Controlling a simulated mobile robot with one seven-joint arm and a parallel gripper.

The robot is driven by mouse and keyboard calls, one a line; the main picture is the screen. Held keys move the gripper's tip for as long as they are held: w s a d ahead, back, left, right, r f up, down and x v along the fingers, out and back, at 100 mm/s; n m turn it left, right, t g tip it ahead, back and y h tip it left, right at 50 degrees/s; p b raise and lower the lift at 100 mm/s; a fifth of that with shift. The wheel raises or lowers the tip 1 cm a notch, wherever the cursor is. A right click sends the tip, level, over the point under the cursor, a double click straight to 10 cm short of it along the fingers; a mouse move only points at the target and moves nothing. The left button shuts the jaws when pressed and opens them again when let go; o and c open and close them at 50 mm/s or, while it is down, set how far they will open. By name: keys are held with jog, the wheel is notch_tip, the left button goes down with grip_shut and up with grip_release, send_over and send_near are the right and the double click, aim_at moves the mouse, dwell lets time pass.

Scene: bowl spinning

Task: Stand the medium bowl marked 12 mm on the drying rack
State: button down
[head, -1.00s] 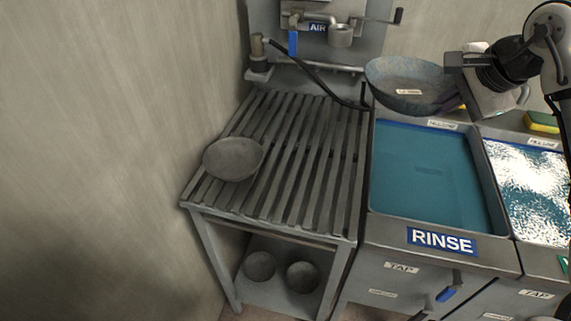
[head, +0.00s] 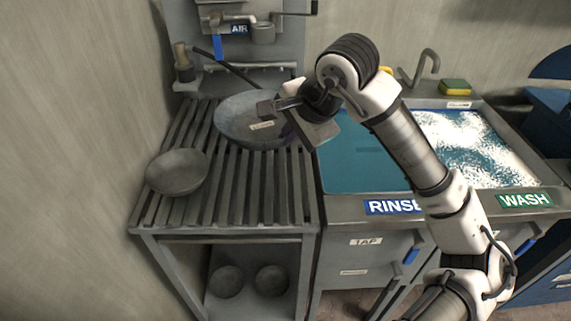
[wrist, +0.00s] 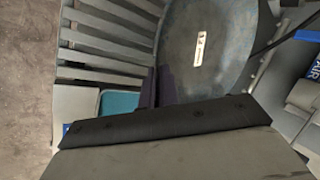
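A large blue-grey bowl (head: 238,128) with a small white label is above the right back part of the slatted drying rack (head: 262,200). The label is too small to read. My gripper (head: 287,112) is at the bowl's right side. In the wrist view the dark fingers (wrist: 158,86) are at the rim of the bowl (wrist: 225,60), shut on it. The bowl is roughly level, inside facing up. I cannot tell whether it touches the slats. A smaller grey bowl (head: 177,172) sits at the rack's left front.
Two small bowls (head: 227,281) (head: 271,280) are on the shelf below. The rinse basin (head: 350,165) and foamy wash basin (head: 470,145) are to the right. A wall fixture marked AIR (head: 239,30) with a hose is behind the rack. The rack's front middle slats are clear.

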notch_tip(320, 180, down, 9)
jog(key=shift+r+p, duration=0.2)
jog(key=shift+p, duration=0.1)
jog(key=shift+f+b, duration=0.2)
jog(key=shift+b, duration=0.1)
jog(key=c, duration=1.7)
grip_release()
jog(key=shift+r, duration=0.1)
jog(key=shift+r+p, duration=0.1)
jog(key=shift+p, duration=0.2)
jog(key=b+v, duration=0.1)
jog(key=v, duration=1.1)
